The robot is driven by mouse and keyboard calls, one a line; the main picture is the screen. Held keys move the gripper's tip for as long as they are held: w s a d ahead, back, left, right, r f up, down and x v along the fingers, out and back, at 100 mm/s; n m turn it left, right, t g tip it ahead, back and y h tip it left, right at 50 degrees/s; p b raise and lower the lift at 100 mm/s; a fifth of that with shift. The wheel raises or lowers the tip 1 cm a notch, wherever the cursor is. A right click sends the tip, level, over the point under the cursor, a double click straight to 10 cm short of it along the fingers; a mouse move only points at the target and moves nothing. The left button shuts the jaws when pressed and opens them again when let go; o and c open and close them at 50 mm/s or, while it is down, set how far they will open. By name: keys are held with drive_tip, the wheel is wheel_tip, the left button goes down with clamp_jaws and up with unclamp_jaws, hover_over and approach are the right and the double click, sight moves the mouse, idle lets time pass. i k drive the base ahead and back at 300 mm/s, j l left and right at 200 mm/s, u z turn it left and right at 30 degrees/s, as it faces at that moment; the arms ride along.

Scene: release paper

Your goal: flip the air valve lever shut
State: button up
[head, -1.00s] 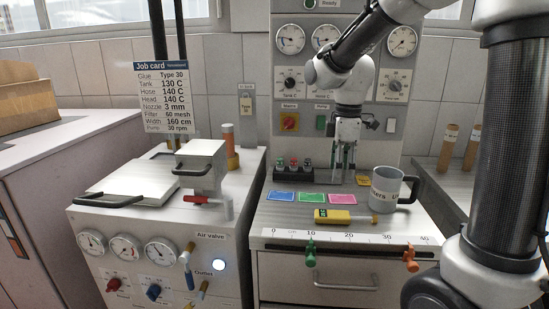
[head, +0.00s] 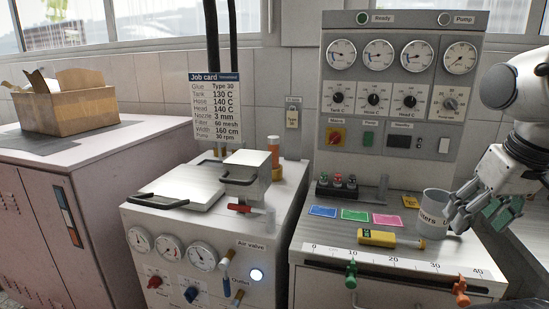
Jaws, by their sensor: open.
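The air valve lever (head: 228,254) sits on the front of the white glue tank unit (head: 190,275), beside the "Air valve" label. It is a small handle with a yellow end, tilted; its exact position is too small to tell. A second yellow-and-blue handle (head: 238,297) is below it near the "Outlet" label.
A red-handled lever (head: 240,208) juts from the tank top. A cardboard box (head: 62,105) sits at left.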

sight(226, 279)
drive_tip(key=j, duration=1)
drive_tip(key=k+j, duration=0.15)
drive_tip(key=j, duration=1.8)
